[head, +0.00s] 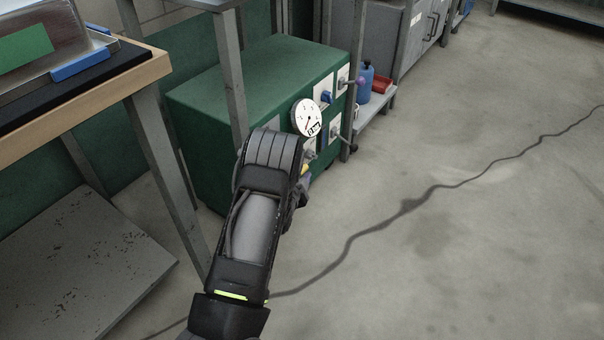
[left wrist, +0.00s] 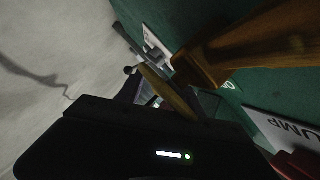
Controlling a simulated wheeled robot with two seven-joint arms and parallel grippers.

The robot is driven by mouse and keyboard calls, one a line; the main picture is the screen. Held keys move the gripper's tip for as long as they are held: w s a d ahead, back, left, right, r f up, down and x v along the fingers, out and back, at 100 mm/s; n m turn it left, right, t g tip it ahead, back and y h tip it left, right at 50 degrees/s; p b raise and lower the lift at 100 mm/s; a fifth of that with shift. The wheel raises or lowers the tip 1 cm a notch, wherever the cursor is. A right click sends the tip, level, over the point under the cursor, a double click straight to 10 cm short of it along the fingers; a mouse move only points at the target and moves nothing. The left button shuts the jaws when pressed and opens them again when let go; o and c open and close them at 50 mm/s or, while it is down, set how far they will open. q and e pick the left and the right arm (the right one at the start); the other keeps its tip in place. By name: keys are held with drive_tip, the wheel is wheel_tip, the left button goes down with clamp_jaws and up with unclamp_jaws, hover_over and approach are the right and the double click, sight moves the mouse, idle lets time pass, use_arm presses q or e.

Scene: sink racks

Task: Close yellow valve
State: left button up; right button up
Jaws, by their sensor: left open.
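The yellow valve (head: 305,169) shows only as a small yellow patch on the front of the green cabinet in the head view, mostly hidden behind my left arm. In the left wrist view a yellow-brown valve part (left wrist: 245,42) crosses the upper right close to the camera, and a thinner yellow-brown bar (left wrist: 167,92) lies near the middle. My left gripper (head: 301,188) is at the cabinet front beside the valve. It is open, and its fingers are mostly hidden by the wrist. I cannot tell whether it touches the valve. My right gripper is not in view.
A grey post (head: 232,75) stands close left of my arm. A wooden-edged table (head: 140,78) is at left. Floor at right is clear apart from a dark crack.

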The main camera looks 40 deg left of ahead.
use_arm(q)
drive_tip(key=shift+w+a, duration=0.1)
drive_tip(key=shift+w, duration=0.15)
clamp_jaws()
idle(0.3)
idle(0.9)
